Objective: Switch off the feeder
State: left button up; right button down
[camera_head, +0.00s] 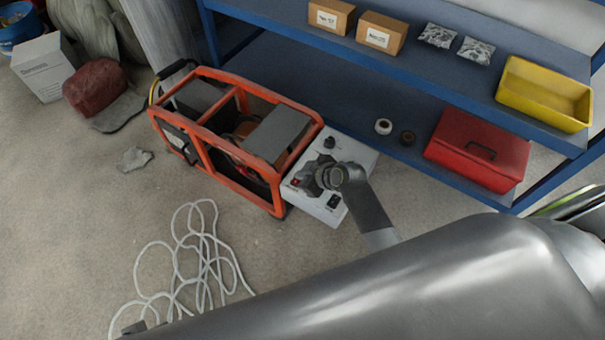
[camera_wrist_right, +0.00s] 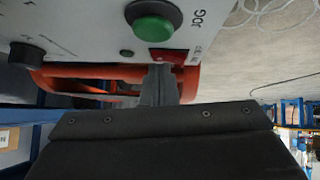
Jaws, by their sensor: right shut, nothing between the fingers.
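The feeder's white control box (camera_head: 358,157) stands on the floor against the orange frame. My right gripper (camera_head: 312,174) is over the box, fingers shut and empty. In the right wrist view the shut fingertips (camera_wrist_right: 160,70) are right at the red switch (camera_wrist_right: 178,54) and partly cover it; I cannot tell whether they touch. A green button (camera_wrist_right: 153,25) marked JOG is beside it. The switch position is unclear. My left gripper is not in view.
The orange tubular frame (camera_head: 257,196) adjoins the box on the left. A blue shelf (camera_head: 350,110) with a red toolbox (camera_head: 478,150) stands behind. White cord (camera_head: 205,250) lies loose on the floor. A black knob (camera_head: 330,142) stands up from the panel.

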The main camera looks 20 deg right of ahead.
jog(key=shift+s+f, duration=0.1)
jog(key=shift+s+a+p, duration=0.45)
jog(key=shift+a+p, duration=0.05)
jog(key=shift+a, duration=0.1)
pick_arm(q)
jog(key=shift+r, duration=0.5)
